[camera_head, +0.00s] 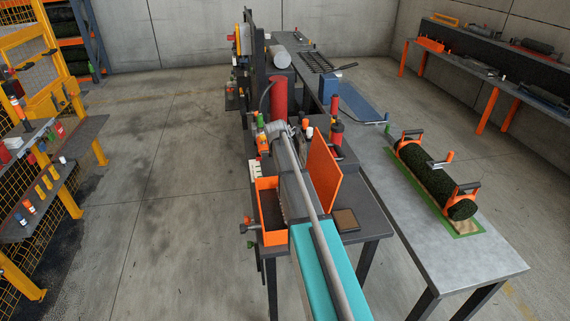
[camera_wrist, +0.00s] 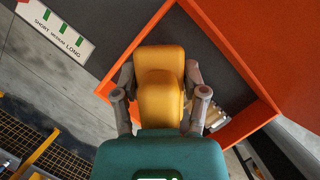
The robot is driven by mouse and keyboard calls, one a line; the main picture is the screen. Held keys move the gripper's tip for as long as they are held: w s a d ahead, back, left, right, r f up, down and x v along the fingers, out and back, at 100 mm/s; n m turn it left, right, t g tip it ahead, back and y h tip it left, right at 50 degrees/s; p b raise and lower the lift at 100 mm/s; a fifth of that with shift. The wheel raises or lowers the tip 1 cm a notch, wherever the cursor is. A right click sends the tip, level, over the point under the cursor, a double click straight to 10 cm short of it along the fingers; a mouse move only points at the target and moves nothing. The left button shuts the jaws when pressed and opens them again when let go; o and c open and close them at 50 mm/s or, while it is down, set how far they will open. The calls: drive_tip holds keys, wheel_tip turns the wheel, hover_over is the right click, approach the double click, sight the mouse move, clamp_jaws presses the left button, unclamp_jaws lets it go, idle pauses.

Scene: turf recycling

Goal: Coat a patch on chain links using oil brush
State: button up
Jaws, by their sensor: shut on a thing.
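In the wrist view my gripper (camera_wrist: 160,75) is shut on a rounded yellow-orange thing (camera_wrist: 160,97), which looks like the handle of the oil brush. The bristles are hidden beneath it. The gripper is above an open orange-walled box (camera_wrist: 240,125) with a dark floor. Pale metal pieces (camera_wrist: 214,117), possibly chain links, show partly beside the right finger; I cannot tell whether the brush touches them. In the head view the orange box (camera_head: 270,213) stands on the dark bench, and my arm hides the gripper.
An upright orange panel (camera_head: 323,170) stands just right of the box. A small brown-topped block (camera_head: 346,220) lies on the bench. A red cylinder (camera_head: 279,97) stands behind. A turf roll (camera_head: 435,180) lies on the metal table (camera_head: 480,262) at right. A "SHORT LONG" label (camera_wrist: 58,30) is beside the box.

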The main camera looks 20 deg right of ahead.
drive_tip(key=shift+s, duration=0.1)
idle(0.3)
drive_tip(key=shift+s+a+f+b, duration=0.2)
drive_tip(key=shift+s+a, duration=0.25)
drive_tip(key=shift+a, duration=0.15)
drive_tip(key=shift+s+a+f+b, duration=0.1)
drive_tip(key=shift+s+a+b, duration=0.1)
drive_tip(key=shift+s+a, duration=0.3)
drive_tip(key=shift+w, duration=0.15)
